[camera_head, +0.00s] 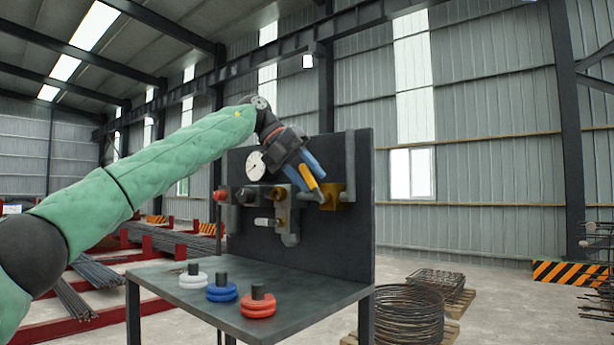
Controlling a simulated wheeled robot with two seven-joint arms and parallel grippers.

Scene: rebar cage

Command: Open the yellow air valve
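The yellow air valve's handle (308,178) slants down to the right toward a brass-coloured valve body (339,195) at the right of the dark upright panel. My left gripper (307,176) reaches in from the upper left. Its blue fingers point down to the right and lie on either side of the yellow handle. I cannot tell whether they press on it or only stand around it. The fingers and wrist hide part of the handle and the pipework behind. My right gripper is not in view.
The panel (350,238) also carries a white round gauge (255,166), a red knob (220,195) and grey pipe fittings. White (193,278), blue (221,290) and red (258,302) ringed pieces stand on the dark table (305,298) below. Coiled wire (410,312) lies at the right.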

